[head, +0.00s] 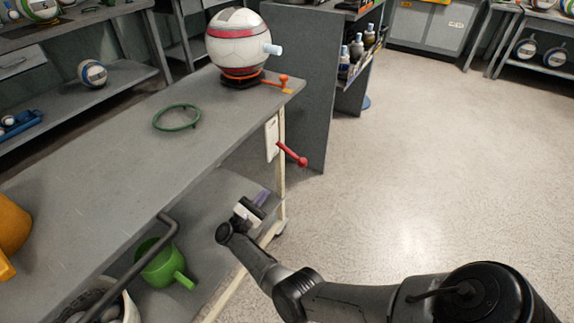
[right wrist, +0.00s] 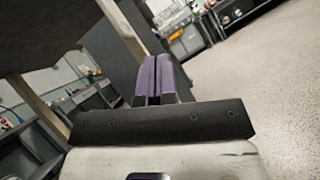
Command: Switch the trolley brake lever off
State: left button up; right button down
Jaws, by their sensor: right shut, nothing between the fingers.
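The trolley (head: 90,165) is a grey-topped table with a lower shelf and pale legs. The brake lever (head: 291,154) is red with a round knob and sticks out to the lower right from a white plate (head: 271,138) on the trolley's end leg. My right gripper (head: 262,196) is below the lever, near the same leg, and apart from the lever. In the right wrist view its purple fingers (right wrist: 158,78) are together with nothing between them. The lever does not show clearly in the right wrist view. My left gripper is not in view.
A white and red ball (head: 238,45) sits on a stand at the trolley's far end, beside a small orange lever (head: 283,79). A green ring (head: 177,117) lies on the top. A green cup (head: 160,262) stands on the lower shelf. The floor (head: 430,160) at right is clear.

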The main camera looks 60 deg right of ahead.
aim_at(291, 153)
jog(key=s+a+r+x, duration=0.1)
jog(key=r+x, duration=0.1)
jog(key=x, duration=1)
jog(key=shift+a, duration=0.15)
jog(key=shift+r, duration=0.15)
